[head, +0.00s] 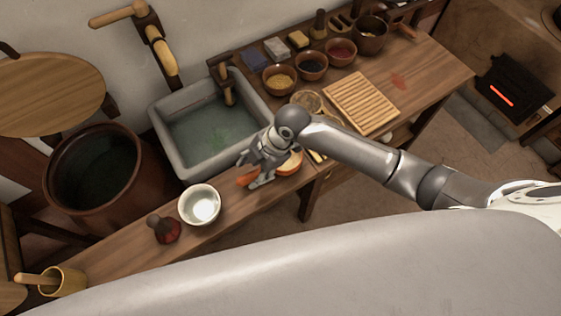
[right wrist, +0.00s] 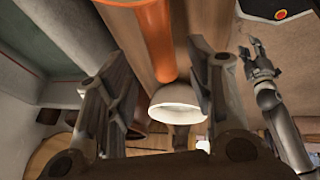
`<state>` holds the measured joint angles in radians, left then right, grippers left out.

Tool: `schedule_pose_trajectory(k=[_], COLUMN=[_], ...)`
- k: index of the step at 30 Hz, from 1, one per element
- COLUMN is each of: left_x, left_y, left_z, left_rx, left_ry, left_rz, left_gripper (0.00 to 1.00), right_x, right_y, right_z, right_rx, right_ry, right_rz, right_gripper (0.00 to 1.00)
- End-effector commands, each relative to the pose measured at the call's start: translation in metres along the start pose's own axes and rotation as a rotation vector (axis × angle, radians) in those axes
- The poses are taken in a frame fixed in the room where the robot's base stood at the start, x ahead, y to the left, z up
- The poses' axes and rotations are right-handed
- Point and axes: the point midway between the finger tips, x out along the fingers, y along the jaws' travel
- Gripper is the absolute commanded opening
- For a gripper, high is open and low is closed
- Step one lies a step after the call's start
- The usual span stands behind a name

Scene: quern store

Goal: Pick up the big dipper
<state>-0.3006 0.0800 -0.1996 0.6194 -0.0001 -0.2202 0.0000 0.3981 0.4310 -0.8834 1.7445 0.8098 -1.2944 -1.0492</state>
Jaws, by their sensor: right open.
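A wooden cup-shaped dipper with a straight handle (head: 66,284) shows at the lower left in the head view, at the end of the counter; I take it for the big dipper, though I cannot be sure. My right gripper (head: 258,180) is open over the narrow counter in front of the sink, well to the right of that dipper. In the right wrist view its fingers (right wrist: 160,85) are spread with nothing held between them. A second gripper, seemingly my left (right wrist: 253,58), shows small at the right; its jaws are unclear.
A white bowl (head: 200,206) and a dark red knobbed object (head: 163,229) stand on the counter between gripper and dipper. An orange object (right wrist: 146,38) lies close by the right gripper. The stone sink (head: 170,145) and a large dark vat (head: 60,150) are behind.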

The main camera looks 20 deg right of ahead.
Motion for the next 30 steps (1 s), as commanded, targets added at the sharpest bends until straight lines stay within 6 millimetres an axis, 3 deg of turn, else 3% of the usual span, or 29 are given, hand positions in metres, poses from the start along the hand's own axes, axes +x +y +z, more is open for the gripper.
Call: schedule_pose_trajectory(k=[12, 22, 30], left_x=[-0.013, -0.013, -0.013], left_y=[-0.001, -0.001, -0.001], left_z=[-0.001, -0.002, -0.002], left_rx=[0.0, 0.0, 0.0], left_ry=[0.0, 0.001, 0.001], left_rz=[-0.001, -0.001, 0.0], left_gripper=[0.4, 0.4, 0.4], right_x=[0.045, 0.052, 0.052], right_y=[-0.003, -0.003, -0.003], right_z=[-0.003, -0.002, -0.002], right_rx=[0.002, 0.001, 0.001], right_ry=[0.0, -0.001, -0.001], right_rz=[-0.001, 0.001, 0.001], right_gripper=[0.49, 0.49, 0.17])
